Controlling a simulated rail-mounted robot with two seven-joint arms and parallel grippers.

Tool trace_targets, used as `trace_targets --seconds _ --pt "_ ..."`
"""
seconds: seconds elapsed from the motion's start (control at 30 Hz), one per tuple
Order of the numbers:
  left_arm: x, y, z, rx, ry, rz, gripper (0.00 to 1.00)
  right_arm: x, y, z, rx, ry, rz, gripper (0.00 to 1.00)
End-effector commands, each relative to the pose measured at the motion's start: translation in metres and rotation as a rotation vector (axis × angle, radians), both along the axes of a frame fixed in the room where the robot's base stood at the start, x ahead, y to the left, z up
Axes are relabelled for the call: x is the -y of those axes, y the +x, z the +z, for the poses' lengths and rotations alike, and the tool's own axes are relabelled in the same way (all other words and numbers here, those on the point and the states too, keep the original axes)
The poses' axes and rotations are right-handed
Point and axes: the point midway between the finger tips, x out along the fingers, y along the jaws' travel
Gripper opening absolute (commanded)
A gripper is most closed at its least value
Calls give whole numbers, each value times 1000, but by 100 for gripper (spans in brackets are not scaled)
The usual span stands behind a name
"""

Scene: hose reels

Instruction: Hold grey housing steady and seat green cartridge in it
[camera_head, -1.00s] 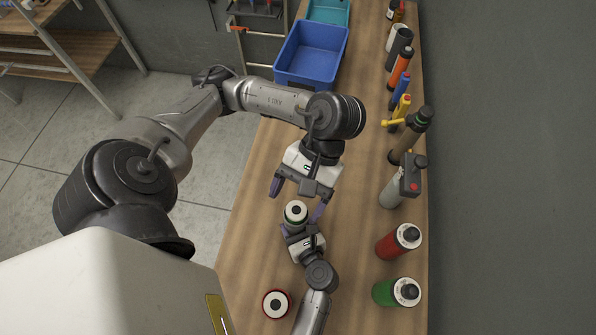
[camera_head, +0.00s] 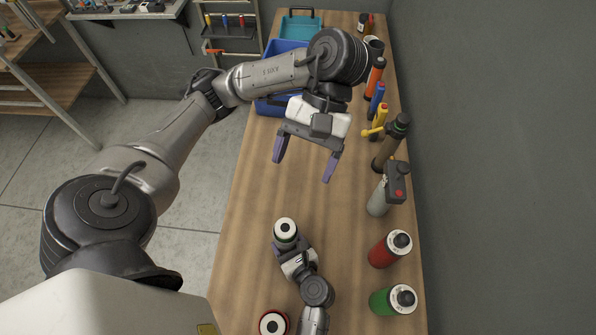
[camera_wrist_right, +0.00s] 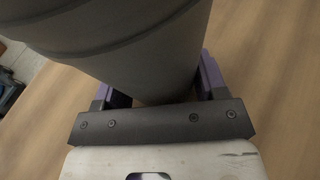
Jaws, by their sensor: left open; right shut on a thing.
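The grey housing (camera_wrist_right: 150,50) fills the top of the right wrist view, between the purple fingers of my right gripper (camera_wrist_right: 158,88). In the head view my right gripper (camera_head: 289,250) is shut on it, low on the bench. My left gripper (camera_head: 303,170) is open and empty, apart from the housing and farther up the bench.
A red-rimmed round part (camera_head: 273,323) stands at the near left bench edge. Red (camera_head: 382,254) and green (camera_head: 385,302) bottles, a grey canister (camera_head: 379,202) and several other containers line the right side. A blue bin (camera_head: 275,104) is at the back. The middle bench is clear.

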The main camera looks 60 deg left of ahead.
Motion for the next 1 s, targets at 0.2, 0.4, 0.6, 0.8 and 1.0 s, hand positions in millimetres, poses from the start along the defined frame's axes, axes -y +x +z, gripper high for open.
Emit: trace_targets --seconds 0.2,0.4,0.6,0.8,1.0 --pt "-2 3 5 0 -1 -1 80 0 0 0 0 0 0 52" --pt "-2 3 5 0 -1 -1 80 0 0 0 0 0 0 52" --pt "-2 3 5 0 -1 -1 80 0 0 0 0 0 0 81" --pt "-2 3 5 0 -1 -1 80 0 0 0 0 0 0 95" --pt "-2 3 5 0 -1 -1 80 1 0 0 0 0 0 95"
